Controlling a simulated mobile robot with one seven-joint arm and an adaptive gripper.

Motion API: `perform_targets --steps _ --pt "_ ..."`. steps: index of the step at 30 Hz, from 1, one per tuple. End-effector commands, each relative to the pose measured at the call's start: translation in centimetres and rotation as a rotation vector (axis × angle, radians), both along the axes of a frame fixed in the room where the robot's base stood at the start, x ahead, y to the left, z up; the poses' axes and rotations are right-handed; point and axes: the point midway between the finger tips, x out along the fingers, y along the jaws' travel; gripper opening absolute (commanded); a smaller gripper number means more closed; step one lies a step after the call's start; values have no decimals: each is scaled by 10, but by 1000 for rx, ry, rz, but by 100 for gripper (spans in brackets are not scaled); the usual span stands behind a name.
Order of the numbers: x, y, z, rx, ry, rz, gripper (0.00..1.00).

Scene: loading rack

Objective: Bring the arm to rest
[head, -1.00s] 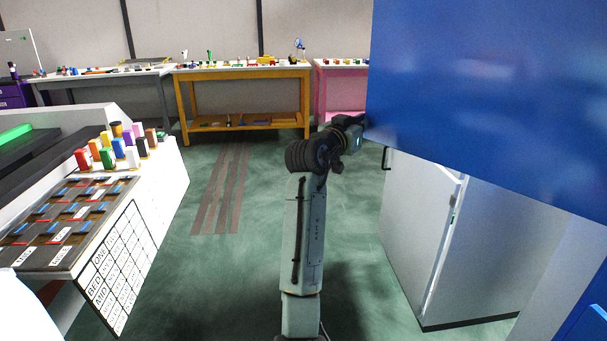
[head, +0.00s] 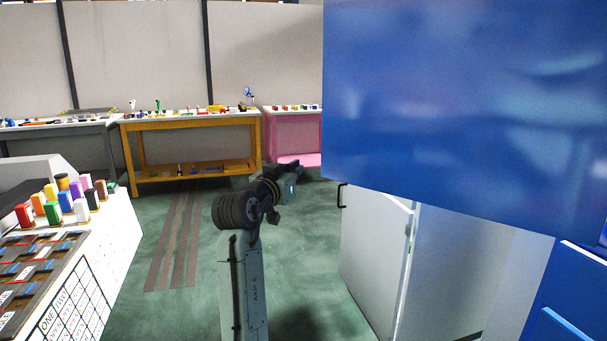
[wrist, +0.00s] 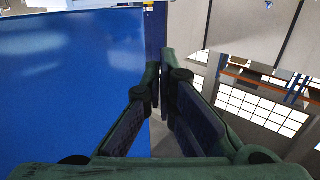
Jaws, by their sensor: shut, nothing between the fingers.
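My arm rises from the bottom of the head view and bends away from me at the elbow, with my gripper (head: 296,167) at its far end, left of the large blue panel. My gripper is small there, held over the floor and close to the panel's lower left edge in the picture. In the wrist view my gripper (wrist: 160,75) points past the blue panel (wrist: 70,80), which fills the left side. Its two fingers are close together with nothing held between them.
The blue panel (head: 450,100) fills the upper right. Below it stands a white cabinet (head: 375,250) with a black handle. A white sorting table (head: 110,240) with coloured blocks is at left. An orange workbench (head: 190,123) and a pink one (head: 292,135) stand behind. Green floor between is clear.

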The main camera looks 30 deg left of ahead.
Motion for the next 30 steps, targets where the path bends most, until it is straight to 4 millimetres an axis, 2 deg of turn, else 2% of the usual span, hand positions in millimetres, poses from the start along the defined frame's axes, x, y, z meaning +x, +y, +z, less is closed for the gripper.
perform_targets --steps 3,7,12,18,20,22,23,26,29,30 --pt "-25 3 -4 0 0 -2 0" --pt "-44 6 -3 0 0 -2 0" --pt "-55 7 -2 -1 1 -3 0" --pt "-57 8 -1 -1 1 -3 0" --pt "-62 11 5 4 -32 27 0" --pt "-76 20 21 18 -112 97 0" --pt "-85 24 30 26 -158 137 0" --pt "-136 40 67 72 -354 309 0" --pt "-205 45 100 142 -562 486 0" --pt "-235 43 111 174 -640 550 0"
